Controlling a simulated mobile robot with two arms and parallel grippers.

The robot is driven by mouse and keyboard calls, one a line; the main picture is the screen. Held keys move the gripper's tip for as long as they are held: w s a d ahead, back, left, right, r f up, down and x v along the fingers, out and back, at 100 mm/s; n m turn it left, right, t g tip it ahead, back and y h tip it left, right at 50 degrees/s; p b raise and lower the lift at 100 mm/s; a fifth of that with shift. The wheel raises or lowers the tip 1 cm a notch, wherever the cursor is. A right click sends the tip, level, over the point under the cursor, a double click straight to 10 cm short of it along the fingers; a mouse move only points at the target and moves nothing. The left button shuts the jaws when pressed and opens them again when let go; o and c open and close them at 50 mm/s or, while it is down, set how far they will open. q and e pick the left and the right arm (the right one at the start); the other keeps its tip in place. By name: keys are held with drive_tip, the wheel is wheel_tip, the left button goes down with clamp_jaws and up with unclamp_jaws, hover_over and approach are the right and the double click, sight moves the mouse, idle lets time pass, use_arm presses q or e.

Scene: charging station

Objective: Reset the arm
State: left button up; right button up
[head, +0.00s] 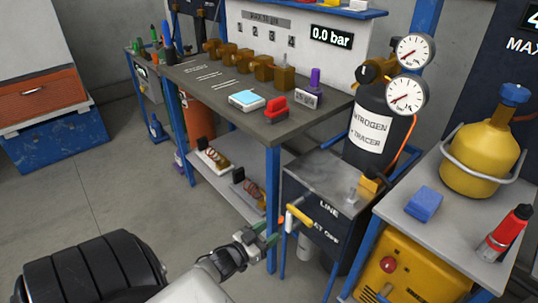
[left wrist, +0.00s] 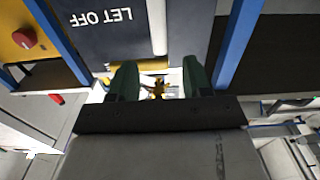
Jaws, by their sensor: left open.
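My left gripper (head: 265,236) reaches in from the bottom of the head view, in front of the dark cabinet (head: 318,212) marked "LINE" and "LET OFF". Its green fingers (left wrist: 160,82) are apart in the left wrist view, with no object held between them. A yellow-and-white lever handle (head: 299,217) on the cabinet front is just right of the fingertips in the head view. My right gripper is not in view.
A grey workbench (head: 225,100) with a blue post stands behind my left gripper. At right, a table (head: 440,232) carries a yellow flask (head: 482,160), a blue block (head: 424,204) and a red bottle (head: 505,233). A nitrogen cylinder (head: 370,130) with gauges stands behind. Open floor lies at left.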

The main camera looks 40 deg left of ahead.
use_arm(q)
drive_tip(key=shift+f, duration=0.1)
drive_tip(key=s+d+f+g+y+p, duration=0.1)
drive_tip(key=s+d+f+g+p, duration=0.25)
drive_tip(key=s+f, duration=0.4)
drive_tip(key=s+d+f+g+y+p, duration=0.1)
drive_tip(key=s+d+f+g+p, duration=0.15)
drive_tip(key=s+f+g, duration=0.5)
drive_tip(key=s+d+f+m+g+p, duration=0.1)
drive_tip(key=s+d+f+g+p, duration=0.1)
drive_tip(key=s, duration=0.8)
drive_tip(key=s+d+f+m+g+p, duration=0.1)
drive_tip(key=s+d+f+g, duration=0.3)
drive_tip(key=s, duration=0.7)
drive_tip(key=d+f+p, duration=0.1)
drive_tip(key=d+f, duration=0.1)
drive_tip(key=d, duration=0.2)
drive_tip(key=shift+f+h, duration=0.35)
drive_tip(key=shift+h, duration=0.05)
